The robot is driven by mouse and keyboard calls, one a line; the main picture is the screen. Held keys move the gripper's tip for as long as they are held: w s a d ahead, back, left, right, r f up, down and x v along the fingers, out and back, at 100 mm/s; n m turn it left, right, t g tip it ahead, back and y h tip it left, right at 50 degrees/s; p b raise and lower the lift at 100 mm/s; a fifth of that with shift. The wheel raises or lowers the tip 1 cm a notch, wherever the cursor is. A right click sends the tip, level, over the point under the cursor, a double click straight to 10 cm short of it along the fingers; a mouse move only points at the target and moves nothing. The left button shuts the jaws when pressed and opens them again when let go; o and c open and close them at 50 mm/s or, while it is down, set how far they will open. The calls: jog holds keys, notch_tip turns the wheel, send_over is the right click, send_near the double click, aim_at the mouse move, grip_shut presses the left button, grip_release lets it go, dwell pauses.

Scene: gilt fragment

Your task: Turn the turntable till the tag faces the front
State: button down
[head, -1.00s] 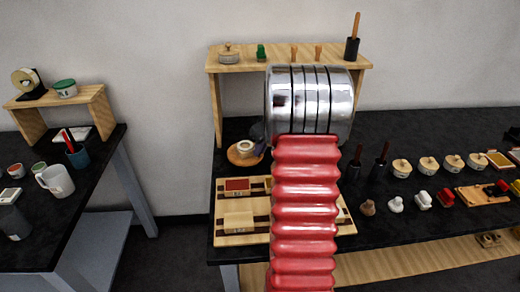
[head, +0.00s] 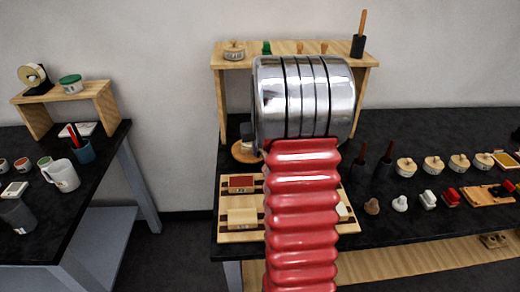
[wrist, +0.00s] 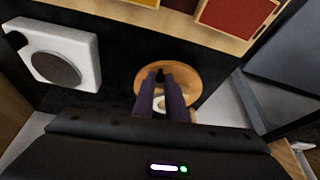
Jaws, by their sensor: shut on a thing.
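The turntable is a round wooden disc (wrist: 192,78); it also shows in the head view (head: 241,153), partly hidden by my arm. My gripper (wrist: 161,72) reaches over the disc with its two dark fingers close together. It is shut on a small dark peg-like piece (wrist: 160,77) at the disc. A pale round thing (wrist: 159,103) shows low between the fingers, mostly hidden. I cannot make out the tag in either view.
A wooden board with red and cream blocks (head: 222,208) lies in front of the turntable. A wooden shelf (head: 226,62) stands behind. A white block with a grey disc (wrist: 62,52) is beside the turntable.

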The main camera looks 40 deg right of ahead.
aim_at(237, 154)
jog(key=shift+w+a+m+g+h, duration=0.3)
jog(key=shift+a+m, duration=0.35)
jog(key=shift+m, duration=0.4)
jog(key=shift+w+a+m+g+h, duration=0.25)
jog(key=shift+a+m, duration=0.35)
jog(key=shift+m, duration=0.45)
jog(key=shift+w+a+m+g+h, duration=0.15)
jog(key=shift+w+a+m+g, duration=0.35)
jog(key=shift+m, duration=0.6)
jog(key=shift+w+a+m+g+h, duration=0.1)
jog(key=shift+w+a+m+g, duration=0.3)
jog(key=shift+m, duration=0.7)
jog(key=shift+w+a+m+g, duration=0.25)
jog(key=shift+w+m+g, duration=0.35)
jog(key=shift+m, duration=0.6)
jog(key=shift+w+a+m+g, duration=0.25)
jog(key=shift+w+m, duration=0.55)
jog(key=shift+m, duration=0.4)
jog(key=shift+w+m+g, duration=0.4)
jog(key=shift+w+m, duration=0.25)
jog(key=shift+m, duration=0.45)
jog(key=shift+w+m+g, duration=0.4)
jog(key=shift+w+m, duration=0.25)
jog(key=shift+m, duration=0.45)
jog(key=shift+w, duration=0.1)
jog(key=c, duration=2.1)
grip_release()
jog(key=o, duration=0.3)
jog(key=shift+d, duration=0.1)
jog(key=shift+o, duration=0.2)
